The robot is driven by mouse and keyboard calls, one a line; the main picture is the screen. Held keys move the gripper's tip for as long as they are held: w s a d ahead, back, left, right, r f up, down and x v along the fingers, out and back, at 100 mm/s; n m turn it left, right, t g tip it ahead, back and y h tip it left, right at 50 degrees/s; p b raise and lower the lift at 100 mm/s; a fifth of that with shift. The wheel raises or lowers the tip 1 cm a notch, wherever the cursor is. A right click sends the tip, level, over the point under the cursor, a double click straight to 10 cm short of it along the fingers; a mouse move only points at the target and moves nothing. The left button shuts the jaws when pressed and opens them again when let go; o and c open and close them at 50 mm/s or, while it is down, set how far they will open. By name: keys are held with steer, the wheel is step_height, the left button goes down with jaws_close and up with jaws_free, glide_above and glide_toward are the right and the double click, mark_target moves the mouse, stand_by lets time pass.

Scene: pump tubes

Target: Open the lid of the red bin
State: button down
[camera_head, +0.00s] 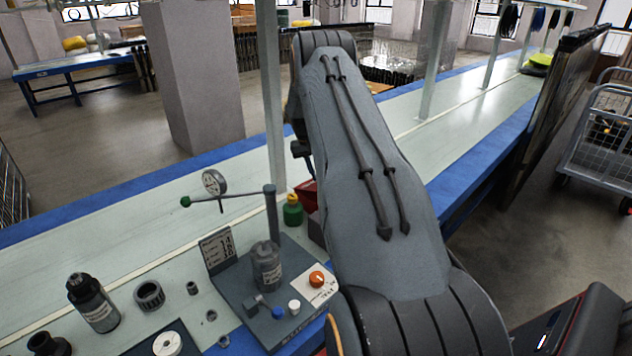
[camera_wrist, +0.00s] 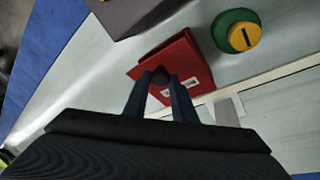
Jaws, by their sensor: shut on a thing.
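The red bin (camera_wrist: 182,58) shows in the wrist view as a red box-like shape with a small white label. A dark round knob (camera_wrist: 160,76) is on it. My gripper (camera_wrist: 160,84) has its two blue fingers closed on this knob, one on either side. In the head view only a small part of the red bin (camera_head: 305,194) shows; my arm hides the rest, along with my gripper. I cannot tell how far the lid stands from the bin body.
A green and yellow round container (camera_wrist: 238,34) stands beside the red bin; it also shows in the head view (camera_head: 293,210). A dark grey box (camera_wrist: 135,14) is close by. A pump fixture (camera_head: 266,265) and loose parts occupy the bench's near left.

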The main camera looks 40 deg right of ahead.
steer(key=shift+w+r+g+b, duration=0.3)
steer(key=shift+w+g+b, duration=0.3)
steer(key=shift+b, duration=1.2)
steer(key=shift+w+r+g+b, duration=0.25)
steer(key=shift+w+g+b, duration=0.3)
steer(key=shift+b, duration=1.2)
steer(key=r+g+b, duration=0.1)
steer(key=b, duration=0.2)
steer(key=shift+w+a+n, duration=0.1)
steer(key=shift+w+n, duration=0.2)
steer(key=shift+w, duration=0.05)
steer(key=shift+r+b, duration=0.1)
steer(key=shift+b, duration=0.2)
steer(key=c, duration=1.5)
jaws_free()
steer(key=shift+o, duration=0.2)
step_height(320, 180, up, 10)
steer(key=b, duration=0.1)
glide_above(313, 183)
steer(key=shift+s, duration=0.15)
